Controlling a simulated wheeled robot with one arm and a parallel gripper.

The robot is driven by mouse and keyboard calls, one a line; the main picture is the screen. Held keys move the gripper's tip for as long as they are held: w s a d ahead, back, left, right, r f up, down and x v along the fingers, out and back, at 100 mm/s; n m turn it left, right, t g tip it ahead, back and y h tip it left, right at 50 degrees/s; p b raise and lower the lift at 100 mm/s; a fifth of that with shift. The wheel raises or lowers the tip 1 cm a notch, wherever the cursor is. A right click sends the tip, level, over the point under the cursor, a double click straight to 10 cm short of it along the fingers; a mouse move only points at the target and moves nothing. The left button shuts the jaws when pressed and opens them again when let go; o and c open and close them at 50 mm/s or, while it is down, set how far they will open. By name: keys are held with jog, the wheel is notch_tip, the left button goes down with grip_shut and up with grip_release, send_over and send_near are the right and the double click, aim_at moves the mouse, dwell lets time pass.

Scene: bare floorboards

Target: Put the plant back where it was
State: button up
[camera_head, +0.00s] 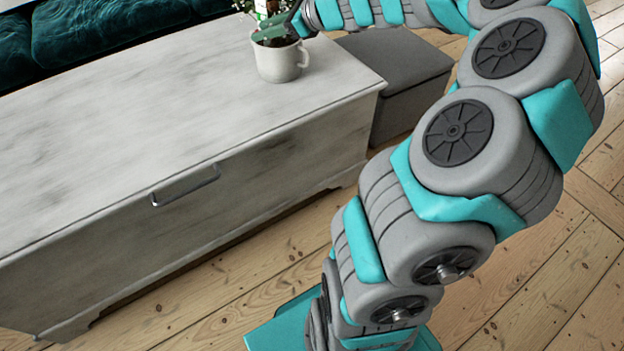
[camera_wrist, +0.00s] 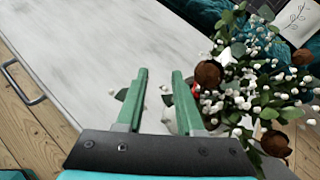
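The plant, with green leaves and small white blossoms (camera_wrist: 262,75), stands in a white mug-like pot (camera_head: 280,62) on the right end of a pale wooden chest (camera_head: 150,110). The pot is upright, its handle toward the right. My gripper (camera_head: 268,32) is at the pot's rim, among the plant's lower leaves. In the wrist view my gripper's two green fingers (camera_wrist: 160,75) stand apart, with a clear gap between them. Most of the foliage lies to the right of the fingers. Contact between fingers and pot cannot be made out.
A dark teal sofa (camera_head: 100,25) runs behind the chest. A grey upholstered box (camera_head: 400,75) stands close to the chest's right end. The chest top left of the pot is bare. A metal handle (camera_head: 186,185) sits on its front.

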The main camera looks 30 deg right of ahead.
jog(key=s+a+f+n+g, duration=0.2)
jog(key=s+a+n+g, duration=0.2)
jog(key=s+a+n, duration=0.5)
jog(key=s+a+f+n+g, duration=0.35)
jog(key=s+a+n, duration=0.25)
jog(key=s+a, duration=0.35)
jog(key=s+d+f+n+g+h, duration=0.1)
jog(key=s+f+n+h, duration=0.1)
jog(key=s+n, duration=0.2)
jog(key=s+d+f+n+g+h, duration=0.2)
jog(key=s+n, duration=0.2)
jog(key=s, duration=0.7)
jog(key=s+d+f+n+g+h, duration=0.2)
jog(key=s+n+h, duration=0.1)
jog(key=s, duration=0.4)
jog(key=shift+s+d+n, duration=0.2)
jog(key=shift+s+n, duration=0.1)
jog(key=shift+n, duration=0.2)
jog(key=shift+r+p, duration=0.8)
jog(key=shift+r, duration=0.05)
